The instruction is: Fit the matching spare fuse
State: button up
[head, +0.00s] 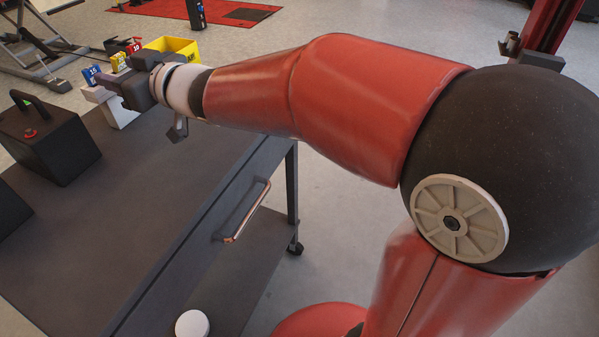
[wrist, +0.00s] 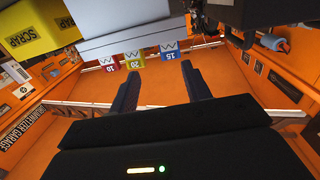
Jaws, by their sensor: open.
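Three coloured fuses stand in a row in a white rack (head: 122,113) at the far end of the dark bench: a blue one (head: 92,75), a yellow one (head: 118,62) and a red one (head: 134,47). In the wrist view their faces read 15 on the blue one (wrist: 171,52), 20 on the yellow one (wrist: 134,60) and 10 on the red one (wrist: 108,64). My gripper (head: 112,84) is beside the rack. In the wrist view its open fingers (wrist: 161,73) point towards the row, with nothing between them. The blue fuse appears near the right fingertip. No fuse socket is identifiable.
A yellow bin (head: 180,46), marked SCRAP in the wrist view (wrist: 35,35), stands behind the rack. A black box (head: 45,145) with a handle and red button sits on the bench (head: 140,190), left. The bench middle is clear. A white round object (head: 192,324) is at bottom.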

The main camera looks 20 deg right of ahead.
jog(key=s+d+f+m+h, duration=0.1)
jog(key=d+m+h, duration=0.1)
jog(key=d, duration=0.4)
jog(key=s+d+f+m+t+h, duration=0.1)
jog(key=d+m+h, duration=0.1)
jog(key=d+h, duration=0.2)
jog(key=d+f+m+h, duration=0.1)
jog(key=d+m+h, duration=0.1)
jog(key=d, duration=0.6)
jog(key=shift+s+d+f+h, duration=0.15)
jog(key=shift+s+h, duration=0.25)
jog(key=shift+h, duration=0.2)
jog(key=s+d+f+m+g+h, duration=0.1)
jog(key=s+d+f+g, duration=0.1)
jog(key=s, duration=0.5)
jog(key=s+d+f+m+g+h, duration=0.1)
jog(key=s+d+f+g, duration=0.2)
jog(key=s+f, duration=0.3)
jog(key=s+d+f+m+g+h, duration=0.1)
jog(key=s+d+f, duration=0.3)
jog(key=s, duration=0.5)
jog(key=shift+d+f+g+h, duration=0.35)
jog(key=shift+d+g, duration=0.2)
jog(key=shift+g, duration=0.35)
